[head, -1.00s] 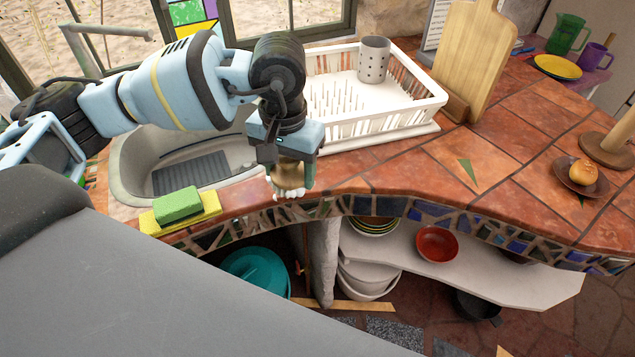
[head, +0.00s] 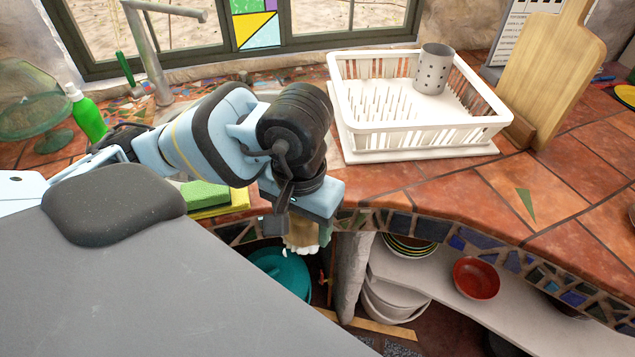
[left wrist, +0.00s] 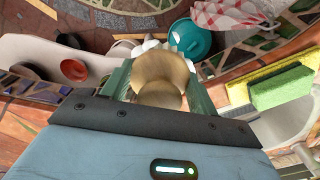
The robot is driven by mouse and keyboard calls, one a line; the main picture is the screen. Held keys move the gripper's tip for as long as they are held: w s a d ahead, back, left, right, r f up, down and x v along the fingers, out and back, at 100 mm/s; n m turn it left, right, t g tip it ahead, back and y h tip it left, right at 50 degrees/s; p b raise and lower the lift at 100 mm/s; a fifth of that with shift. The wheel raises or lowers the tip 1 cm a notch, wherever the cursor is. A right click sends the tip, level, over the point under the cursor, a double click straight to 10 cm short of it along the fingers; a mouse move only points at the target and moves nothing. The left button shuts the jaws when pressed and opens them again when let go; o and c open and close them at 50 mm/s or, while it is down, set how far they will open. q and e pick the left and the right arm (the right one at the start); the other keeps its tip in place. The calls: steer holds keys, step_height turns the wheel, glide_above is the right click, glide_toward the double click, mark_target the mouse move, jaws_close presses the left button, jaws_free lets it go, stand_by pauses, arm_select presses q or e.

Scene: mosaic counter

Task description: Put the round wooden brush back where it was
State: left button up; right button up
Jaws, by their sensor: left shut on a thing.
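The round wooden brush (left wrist: 160,75) is between the fingers of my left gripper (left wrist: 158,85), which is shut on it. In the left wrist view its tan wooden body faces the camera, and a few white bristle tips show past it. In the head view my left gripper (head: 303,228) points down at the counter's front edge, with the brush (head: 301,238) below it, bristles down. The brush appears held in front of the mosaic edge, over the open shelf space. My right gripper is not in view.
A white dish rack (head: 420,140) with a grey holed cup (head: 433,70) stands on the tiled counter. A green sponge (head: 205,195) lies on a yellow one (head: 238,203) left of my gripper. A green bottle (head: 87,117) stands at the far left. Below are a teal container (head: 283,270) and a red bowl (head: 476,278).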

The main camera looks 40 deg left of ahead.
arm_select(q)
steer(key=w+a, duration=0.2)
steer(key=w, duration=0.2)
steer(key=w+a+f, duration=0.1)
steer(key=w+a, duration=0.1)
steer(key=w, duration=0.2)
steer(key=w+a+p, duration=0.1)
steer(key=w+a, duration=0.2)
steer(key=w, duration=0.2)
steer(key=shift+f, duration=0.15)
steer(key=shift+w+a, duration=0.25)
steer(key=shift+w, duration=0.1)
step_height(320, 180, down, 3)
steer(key=shift+w+a+f+p, duration=0.1)
steer(key=shift+w+p, duration=0.05)
steer(key=shift+p, duration=0.2)
steer(key=shift+f, duration=0.2)
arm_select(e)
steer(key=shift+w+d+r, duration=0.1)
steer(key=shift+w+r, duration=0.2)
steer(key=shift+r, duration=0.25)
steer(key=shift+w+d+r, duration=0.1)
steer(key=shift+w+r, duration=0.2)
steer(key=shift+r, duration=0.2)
arm_select(q)
steer(key=shift+f, duration=0.1)
